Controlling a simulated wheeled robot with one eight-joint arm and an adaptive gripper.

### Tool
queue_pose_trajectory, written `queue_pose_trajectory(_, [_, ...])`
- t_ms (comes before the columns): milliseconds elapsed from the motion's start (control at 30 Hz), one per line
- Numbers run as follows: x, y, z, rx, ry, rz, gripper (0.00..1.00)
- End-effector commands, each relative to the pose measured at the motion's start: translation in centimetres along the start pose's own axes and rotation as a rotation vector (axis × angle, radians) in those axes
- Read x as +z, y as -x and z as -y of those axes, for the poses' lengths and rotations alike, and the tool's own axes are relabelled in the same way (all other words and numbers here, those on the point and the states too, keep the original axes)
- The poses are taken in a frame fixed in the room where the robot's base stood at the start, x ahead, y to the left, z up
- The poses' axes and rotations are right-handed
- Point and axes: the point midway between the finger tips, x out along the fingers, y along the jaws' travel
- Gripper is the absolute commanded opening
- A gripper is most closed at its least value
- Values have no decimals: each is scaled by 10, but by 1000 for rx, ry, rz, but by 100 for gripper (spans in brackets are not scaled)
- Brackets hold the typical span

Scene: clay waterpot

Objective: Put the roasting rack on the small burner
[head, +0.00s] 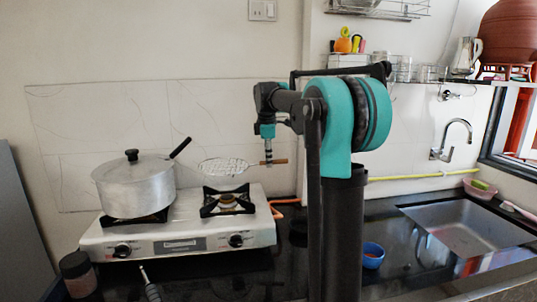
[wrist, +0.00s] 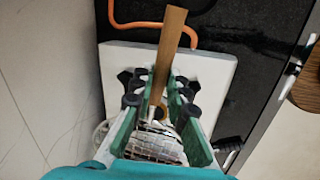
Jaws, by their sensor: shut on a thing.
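The roasting rack is a round wire mesh (head: 223,166) with a wooden handle. My gripper (head: 268,158) is shut on the handle and holds the rack above the stove, with the mesh reaching left. In the wrist view, the handle (wrist: 172,35) passes between the fingers of my gripper (wrist: 159,92), and part of the mesh (wrist: 155,145) shows below them. The small burner (head: 228,203) is on the right side of the white stove (head: 180,245). The mesh is raised above this burner, apart from it. The wrist view does not show the burner clearly.
A lidded metal pot (head: 135,185) stands on the left burner, its black handle pointing up right towards the mesh. A jar (head: 77,272) is at the front left. A blue cup (head: 373,255) and the sink (head: 470,225) are to the right. An orange hose (wrist: 125,20) lies behind the stove.

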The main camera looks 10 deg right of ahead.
Motion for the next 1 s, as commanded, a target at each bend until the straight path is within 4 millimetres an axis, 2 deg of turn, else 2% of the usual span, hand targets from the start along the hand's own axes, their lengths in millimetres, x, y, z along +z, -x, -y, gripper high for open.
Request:
queue_pose_trajectory(100, [1,-15,-11,12,82,0,0])
queue_pose_trajectory(300, [2,-26,-19,23,145,0,0])
queue_pose_trajectory(467, [1,-34,-18,23,150,0,0])
queue_pose_trajectory(1000, [-1,-84,-8,23,148,0,0])
